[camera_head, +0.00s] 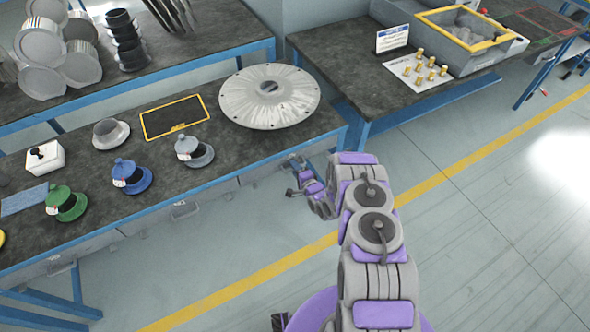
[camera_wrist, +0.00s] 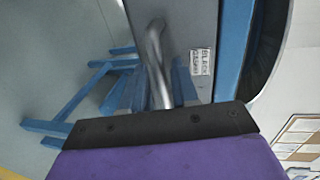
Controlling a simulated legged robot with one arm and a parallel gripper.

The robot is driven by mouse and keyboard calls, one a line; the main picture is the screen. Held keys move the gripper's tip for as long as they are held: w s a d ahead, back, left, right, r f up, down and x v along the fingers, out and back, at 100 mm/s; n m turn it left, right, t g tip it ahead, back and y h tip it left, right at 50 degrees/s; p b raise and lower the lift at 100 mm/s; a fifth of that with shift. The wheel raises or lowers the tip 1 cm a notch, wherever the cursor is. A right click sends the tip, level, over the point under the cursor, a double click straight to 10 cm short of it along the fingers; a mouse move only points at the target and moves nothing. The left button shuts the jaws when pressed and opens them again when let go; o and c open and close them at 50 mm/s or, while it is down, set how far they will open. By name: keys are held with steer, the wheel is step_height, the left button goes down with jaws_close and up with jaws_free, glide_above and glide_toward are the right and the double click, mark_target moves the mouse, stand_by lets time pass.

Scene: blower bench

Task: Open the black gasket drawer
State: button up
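The black gasket drawer has a grey front (camera_wrist: 200,25) with a white label reading "BLACK GASKET" (camera_wrist: 202,62) in the wrist view. Its curved metal handle (camera_wrist: 155,60) stands out from the front, and its lower end passes behind the dark finger edge. In the head view my gripper (camera_head: 294,178) is at the right end of the bench's drawer row, just below the bench edge. Its two fingers look apart there, close to the drawer front.
The bench top (camera_head: 225,150) holds a round silver cover (camera_head: 270,95), a yellow-framed mat (camera_head: 175,116), and green, blue and grey flanged parts. A second table (camera_head: 340,60) stands at the right with brass fittings (camera_head: 425,72). Open floor lies in front.

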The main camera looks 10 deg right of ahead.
steer(key=shift+w+a, duration=0.1)
steer(key=shift+w, duration=0.05)
steer(key=shift+f, duration=0.1)
jaws_close()
stand_by(0.4)
